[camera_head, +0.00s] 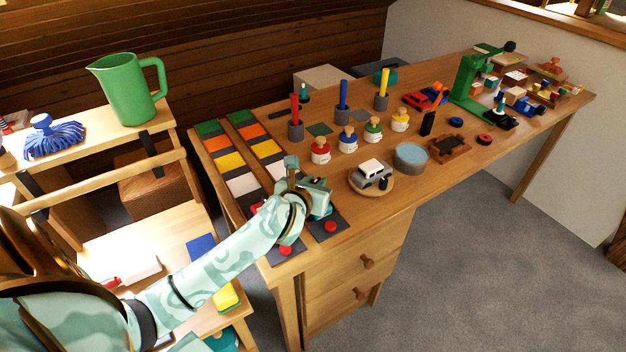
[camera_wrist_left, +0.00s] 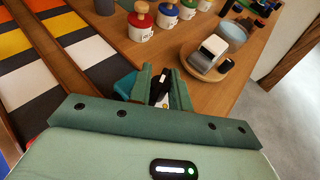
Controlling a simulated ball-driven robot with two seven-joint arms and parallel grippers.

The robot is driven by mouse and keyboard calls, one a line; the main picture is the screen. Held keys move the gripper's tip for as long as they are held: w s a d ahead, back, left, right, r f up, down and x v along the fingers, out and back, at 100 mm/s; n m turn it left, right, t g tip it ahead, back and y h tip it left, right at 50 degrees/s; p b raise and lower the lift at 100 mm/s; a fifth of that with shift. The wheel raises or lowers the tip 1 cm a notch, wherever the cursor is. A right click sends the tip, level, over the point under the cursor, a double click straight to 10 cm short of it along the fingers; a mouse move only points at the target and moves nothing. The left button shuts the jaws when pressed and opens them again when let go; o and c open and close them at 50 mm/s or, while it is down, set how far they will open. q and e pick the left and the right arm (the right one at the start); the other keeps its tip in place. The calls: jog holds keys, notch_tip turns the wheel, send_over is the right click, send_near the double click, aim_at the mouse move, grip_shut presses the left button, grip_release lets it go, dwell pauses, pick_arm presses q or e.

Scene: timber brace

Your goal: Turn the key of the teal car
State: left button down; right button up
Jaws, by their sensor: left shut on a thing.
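My left gripper (camera_head: 312,192) is at the front edge of the workbench, over the near ends of the coloured strips. In the wrist view its fingers (camera_wrist_left: 160,88) are shut on a small black and white piece, which I take to be the key; the fingers hide most of it. The teal car (camera_wrist_left: 124,84) shows only in part, as a teal patch beside and below the fingers. A bit of it also shows in the head view (camera_head: 327,212), mostly hidden by the gripper. My right gripper is not in view.
A blue-grey round tin (camera_head: 411,158) and several knobbed jars (camera_head: 348,142) stand beyond. A red button (camera_head: 330,226) is close by at the bench edge.

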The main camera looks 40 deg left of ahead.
pick_arm(q)
jog(key=m+h+p, duration=0.1)
jog(key=m+h, duration=0.2)
jog(key=m+h+p, duration=0.1)
jog(key=h, duration=0.1)
jog(key=shift+a+r+p, duration=0.15)
jog(key=shift+r+p, duration=0.1)
jog(key=shift+p, duration=0.1)
jog(key=shift+f+m+h+p, duration=0.15)
jog(key=shift+m+h+p, duration=0.5)
jog(key=shift+m+h, duration=0.45)
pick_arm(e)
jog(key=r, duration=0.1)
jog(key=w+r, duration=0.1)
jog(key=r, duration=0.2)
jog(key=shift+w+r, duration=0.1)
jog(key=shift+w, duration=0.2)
pick_arm(q)
jog(key=shift+f+m+h, duration=0.1)
jog(key=shift+m+h, duration=0.2)
jog(key=shift+h, duration=0.1)
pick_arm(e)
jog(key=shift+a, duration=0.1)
pick_arm(q)
jog(key=c, duration=1.3)
grip_release()
